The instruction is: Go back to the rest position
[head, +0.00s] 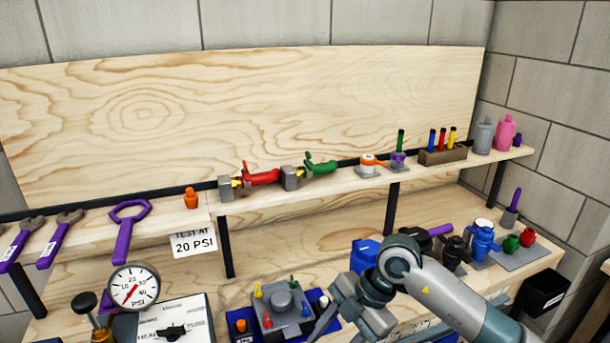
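My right arm comes in from the lower right, and my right gripper (345,312) hangs low over the front of the workbench, right of the grey block with coloured pegs. Its fingertips are too near the bottom edge and too unclear to tell whether they are open or shut. I cannot see whether it holds anything. My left gripper is not in view.
The workbench (340,240) carries a pressure gauge (133,287), the grey peg block (283,302), a blue canister (365,256) and a blue filter housing (482,240). Its shelf (340,187) holds tools and bottles. A black bin (542,291) hangs at right.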

